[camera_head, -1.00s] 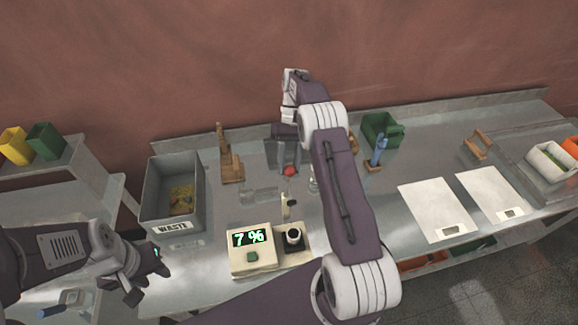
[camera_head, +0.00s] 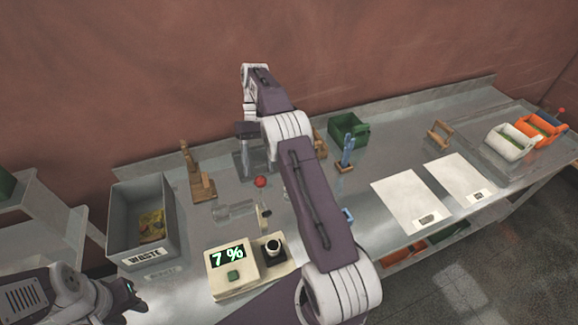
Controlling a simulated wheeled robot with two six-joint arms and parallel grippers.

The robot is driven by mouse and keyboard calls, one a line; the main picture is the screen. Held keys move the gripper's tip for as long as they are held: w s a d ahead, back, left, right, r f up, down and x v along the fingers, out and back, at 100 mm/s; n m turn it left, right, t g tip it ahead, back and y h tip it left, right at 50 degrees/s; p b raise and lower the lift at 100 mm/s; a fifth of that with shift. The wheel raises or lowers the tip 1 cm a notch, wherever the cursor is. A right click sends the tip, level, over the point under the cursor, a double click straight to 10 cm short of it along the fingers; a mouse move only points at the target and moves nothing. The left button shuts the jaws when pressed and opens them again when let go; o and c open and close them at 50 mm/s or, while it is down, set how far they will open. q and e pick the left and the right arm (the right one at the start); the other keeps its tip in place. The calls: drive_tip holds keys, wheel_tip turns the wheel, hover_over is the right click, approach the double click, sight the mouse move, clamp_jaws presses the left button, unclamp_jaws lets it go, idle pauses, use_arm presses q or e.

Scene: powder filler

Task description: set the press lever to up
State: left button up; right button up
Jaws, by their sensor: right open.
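The powder filler (camera_head: 233,278) stands at the front middle of the bench, with a green "7 %" display and a dark cup (camera_head: 273,248) beside it. Behind the cup, a red ball knob (camera_head: 261,182), seemingly the press lever's end, shows near a clear tube (camera_head: 235,211). Most of the lever is too small to make out. My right gripper (camera_head: 256,170) points down just behind the knob, its grey fingers apart, one on each side; I cannot tell whether they touch it. My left gripper (camera_head: 135,300) is low at the left, away from the filler; its jaws are unclear.
A grey waste bin (camera_head: 172,225) stands left of the filler. Wooden stands (camera_head: 205,187) and a green box (camera_head: 349,130) are behind. My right arm crosses above the bench.

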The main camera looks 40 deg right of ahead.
drive_tip(key=s+d+r+b, duration=0.2)
drive_tip(key=s+d+r, duration=0.4)
drive_tip(key=s, duration=0.3)
drive_tip(key=shift+s+r+b, duration=0.35)
drive_tip(key=shift+a+f, duration=0.1)
